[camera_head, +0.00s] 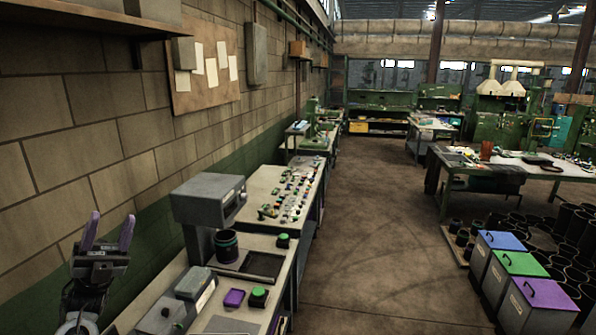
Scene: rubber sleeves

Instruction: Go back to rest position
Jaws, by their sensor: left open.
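My left gripper (107,231) is at the lower left, raised in front of the block wall and pointing up. Its two purple fingers stand apart with nothing between them. It is to the left of the workbench (225,318) and touches nothing that I can see. My right gripper does not show.
Bins with blue (499,241), green (520,263) and purple lids (543,293) stand at the right. The floor (375,250) between is clear.

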